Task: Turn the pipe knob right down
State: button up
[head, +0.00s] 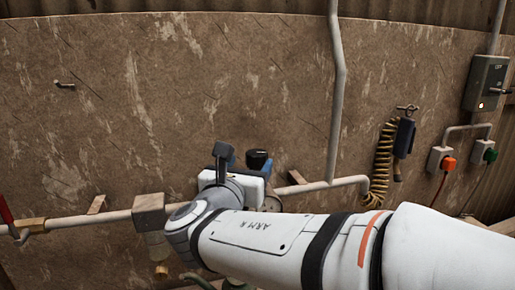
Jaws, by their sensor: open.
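A black round knob (258,158) stands on top of a blue fitting (267,170) on the wall pipe. My arm reaches in from the lower right, and its white wrist block hides most of the fitting below the knob. My gripper (224,153) is just left of the knob, its dark finger pointing up. It is open, and nothing shows between its jaws. I cannot tell how far it stands in front of the knob, but a small gap shows between them in the picture.
The white pipe (93,220) runs along the wall, with a grey filter (149,217) and a red lever (6,212) at left. A coiled yellow hose (382,163), grey switch box (486,82), red button (448,163) and green button (490,155) are at right. The upper wall is mostly clear.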

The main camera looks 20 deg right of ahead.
aim_at(259, 149)
jog(key=p+x, duration=0.1)
jog(key=x, duration=0.6)
jog(key=shift+d, duration=0.25)
jog(key=shift+c, duration=0.6)
